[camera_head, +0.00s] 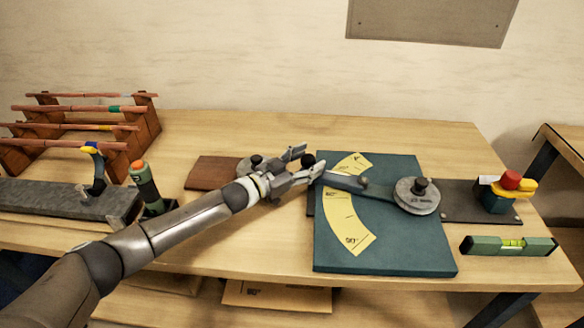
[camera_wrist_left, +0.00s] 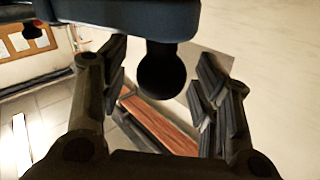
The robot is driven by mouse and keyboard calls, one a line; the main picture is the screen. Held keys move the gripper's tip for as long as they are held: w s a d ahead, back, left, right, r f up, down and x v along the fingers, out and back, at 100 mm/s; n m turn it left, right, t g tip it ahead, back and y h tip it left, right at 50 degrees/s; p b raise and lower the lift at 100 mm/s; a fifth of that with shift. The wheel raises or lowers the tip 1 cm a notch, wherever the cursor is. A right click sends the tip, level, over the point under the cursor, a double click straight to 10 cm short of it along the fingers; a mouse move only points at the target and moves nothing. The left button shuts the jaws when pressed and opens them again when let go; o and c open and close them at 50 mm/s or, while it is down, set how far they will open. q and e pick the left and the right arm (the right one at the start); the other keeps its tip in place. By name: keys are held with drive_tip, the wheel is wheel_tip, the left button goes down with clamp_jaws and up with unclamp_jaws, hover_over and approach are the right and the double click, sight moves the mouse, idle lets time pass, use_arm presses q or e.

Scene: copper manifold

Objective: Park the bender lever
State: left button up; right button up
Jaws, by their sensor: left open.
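The bender is a teal plate (camera_head: 400,250) with a yellow angle scale (camera_head: 350,225) and a round grey wheel (camera_head: 417,200) at its right. The grey-blue bender lever (camera_head: 345,181) runs left from the wheel across the scale, and its black knob (camera_head: 308,161) is at its left end. My left gripper (camera_head: 303,165) is open, with a finger on either side of the knob. In the left wrist view, the knob (camera_wrist_left: 165,75) hangs between the spread fingers, with gaps on both sides, below the lever (camera_wrist_left: 130,14). My right gripper is not in view.
A rack of copper pipes (camera_head: 85,118) stands at the left, near a grey block (camera_head: 60,200) and a green-and-orange tool (camera_head: 145,185). A wooden board (camera_head: 212,173) lies behind my arm. A red-yellow tool (camera_head: 505,188) and a green level (camera_head: 508,246) are at the right.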

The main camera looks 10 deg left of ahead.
use_arm(q)
drive_tip(key=v, duration=1.1)
drive_tip(key=shift+s+a, duration=0.2)
drive_tip(key=shift+a, duration=0.05)
